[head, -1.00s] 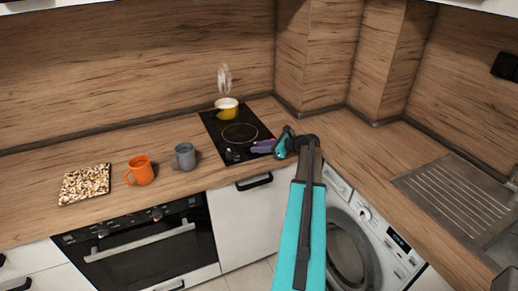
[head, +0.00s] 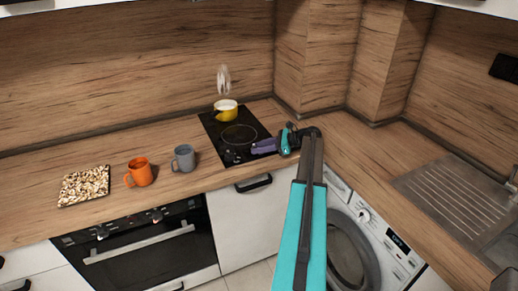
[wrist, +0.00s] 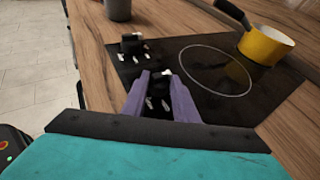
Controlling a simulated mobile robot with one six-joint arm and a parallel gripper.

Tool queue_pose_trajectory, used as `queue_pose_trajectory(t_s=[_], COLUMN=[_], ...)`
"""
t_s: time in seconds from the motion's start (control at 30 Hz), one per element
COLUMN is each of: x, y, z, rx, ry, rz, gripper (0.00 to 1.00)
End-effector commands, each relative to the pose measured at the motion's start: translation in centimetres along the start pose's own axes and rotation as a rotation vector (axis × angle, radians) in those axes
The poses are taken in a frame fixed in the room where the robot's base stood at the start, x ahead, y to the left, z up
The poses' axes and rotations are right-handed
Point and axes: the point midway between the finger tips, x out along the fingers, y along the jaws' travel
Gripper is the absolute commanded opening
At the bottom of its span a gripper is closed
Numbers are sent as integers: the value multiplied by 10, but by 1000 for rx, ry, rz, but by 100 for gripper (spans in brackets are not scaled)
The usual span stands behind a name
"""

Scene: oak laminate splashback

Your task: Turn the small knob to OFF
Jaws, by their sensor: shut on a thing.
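The black hob (head: 222,128) is set in the worktop and carries dark knobs at its front corner. In the wrist view, my gripper (wrist: 158,92) has its purple fingers around a small black knob (wrist: 157,103) with white marks, one finger on each side. A second black knob (wrist: 132,46) stands on the hob beyond it, clear of the fingers. In the head view, my gripper (head: 256,148) is low over the hob's front right edge, where it hides the held knob. I cannot read which setting the knob points to.
A yellow pot (head: 226,112) stands at the back of the hob, with pale steam above it. An orange mug (head: 140,172), a grey mug (head: 184,158) and a speckled board (head: 84,185) are on the worktop to the left. A sink (head: 455,200) is at right.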

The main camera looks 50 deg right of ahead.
Motion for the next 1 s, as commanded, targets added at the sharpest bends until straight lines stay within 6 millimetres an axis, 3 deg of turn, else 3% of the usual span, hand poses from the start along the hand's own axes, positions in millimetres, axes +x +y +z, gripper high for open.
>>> queue_pose_trajectory(t_s=[0.17, 0.2, 0.27, 0.7, 1.0], x=[0, 0, 0, -4, -34], y=[1, 1, 1, 0, 0], z=[0, 0, 0, -1, -2], rx=[-3, -3, -3, -1, -1], ry=[0, 0, 0, 0, 1], rz=[2, 2, 2, -1, -2], gripper=[4, 33, 43, 44, 44])
